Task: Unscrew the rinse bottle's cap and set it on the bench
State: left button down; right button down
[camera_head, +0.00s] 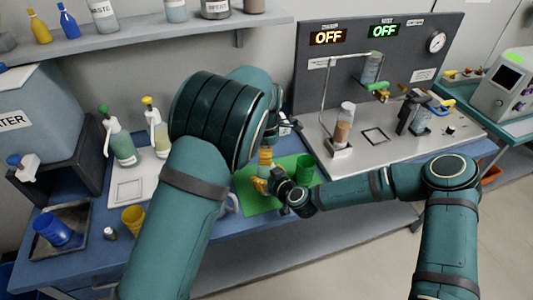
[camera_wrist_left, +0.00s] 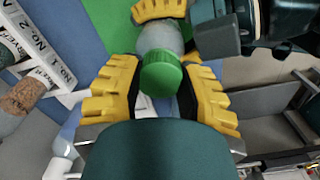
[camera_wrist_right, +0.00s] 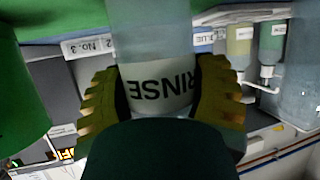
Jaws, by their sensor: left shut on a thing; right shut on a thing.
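The rinse bottle is a clear grey bottle (camera_wrist_right: 155,35) with a white label reading RINSE. It stands over the green mat (camera_head: 245,190); whether its base touches the mat is hidden. My right gripper (camera_head: 267,184) is shut on the bottle's body, with its yellow fingers on both sides in the right wrist view (camera_wrist_right: 157,100). The green cap (camera_wrist_left: 161,75) sits at the bottle's top in the left wrist view. My left gripper (camera_wrist_left: 158,98) is shut on this cap from above. In the head view my left arm and fingers hide the cap.
A green cup (camera_head: 304,168) stands close to the right of my grippers. Two spray-type bottles (camera_head: 122,146) stand on a white tray at left. A yellow cup (camera_head: 133,219) and a small vial (camera_head: 110,233) stand on the blue bench. The classifier rig (camera_head: 375,135) stands at right.

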pick_arm(q)
jog(key=shift+r, duration=0.25)
jog(key=shift+r, duration=0.85)
jog(key=shift+r, duration=0.1)
jog(key=shift+r, duration=1.95)
pick_arm(e)
grip_release()
